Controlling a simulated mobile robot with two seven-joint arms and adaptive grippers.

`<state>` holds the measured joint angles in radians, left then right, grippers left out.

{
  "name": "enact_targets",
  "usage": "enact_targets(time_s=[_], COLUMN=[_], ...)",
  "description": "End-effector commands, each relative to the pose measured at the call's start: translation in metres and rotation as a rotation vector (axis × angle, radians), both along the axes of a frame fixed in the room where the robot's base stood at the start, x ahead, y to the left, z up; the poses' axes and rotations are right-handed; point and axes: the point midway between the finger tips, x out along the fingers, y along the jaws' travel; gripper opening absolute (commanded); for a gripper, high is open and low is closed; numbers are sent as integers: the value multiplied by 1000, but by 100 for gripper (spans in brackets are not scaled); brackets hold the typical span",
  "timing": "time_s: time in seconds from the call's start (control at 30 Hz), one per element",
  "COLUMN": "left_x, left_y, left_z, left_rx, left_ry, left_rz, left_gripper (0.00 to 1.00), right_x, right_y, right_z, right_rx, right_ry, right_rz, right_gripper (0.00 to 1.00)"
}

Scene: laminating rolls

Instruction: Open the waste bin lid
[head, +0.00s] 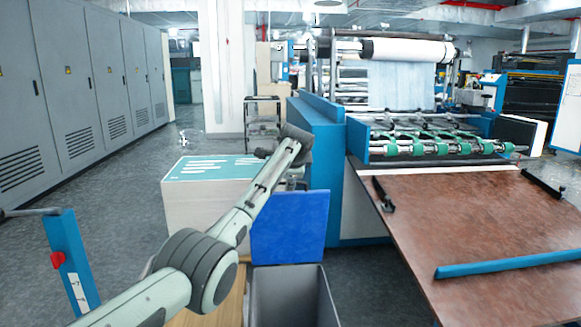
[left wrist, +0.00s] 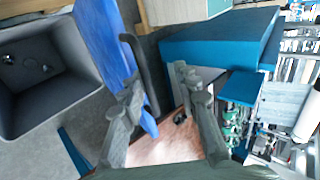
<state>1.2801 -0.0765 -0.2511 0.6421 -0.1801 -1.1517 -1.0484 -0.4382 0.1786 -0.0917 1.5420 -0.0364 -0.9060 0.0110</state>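The waste bin (head: 265,297) is a grey open-topped box at the bottom centre of the head view. Its blue lid (head: 290,228) stands upright at the bin's back edge, so the bin's mouth is uncovered. In the left wrist view the bin's inside (left wrist: 45,75) shows at the left, with small dark things at its bottom. The lid (left wrist: 98,35) is beside it. My left gripper (left wrist: 152,55) is open, with its fingers apart. One finger overlaps the lid's edge in the picture; I cannot tell whether it touches. In the head view my left wrist is behind the lid's top, with the fingers hidden.
A pale box stack with a teal top (head: 212,168) stands left of the lid. A blue machine body (head: 318,150) is close on the right, with a brown table (head: 480,220) beyond. A blue post (head: 68,262) stands at the left. The floor aisle (head: 110,190) is clear.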

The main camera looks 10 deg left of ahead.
Motion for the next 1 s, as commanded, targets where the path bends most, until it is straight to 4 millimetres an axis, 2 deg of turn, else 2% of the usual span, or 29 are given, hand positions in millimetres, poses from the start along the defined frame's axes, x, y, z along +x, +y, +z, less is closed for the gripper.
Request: enact_targets(time_s=[0.03, 0.2, 0.47, 0.63, 1.0], left_x=[-4, -27, -60, -69, -70], left_y=[-2, -8, -16, -19, -19], left_z=[11, 32, 60, 66, 67], left_rx=[-1, 2, 1, 2, 2], left_ry=[-13, -13, -10, -7, -6], left_rz=[-2, -1, 0, 1, 1], left_gripper=[29, 29, 29, 29, 29], right_x=[0, 0, 0, 0, 1], right_y=[0, 0, 0, 0, 0], right_z=[0, 0, 0, 0, 0], right_rx=[0, 0, 0, 0, 0], right_ry=[0, 0, -1, 0, -1], right_rz=[0, 0, 0, 0, 0], right_gripper=[40, 40, 40, 40, 40])
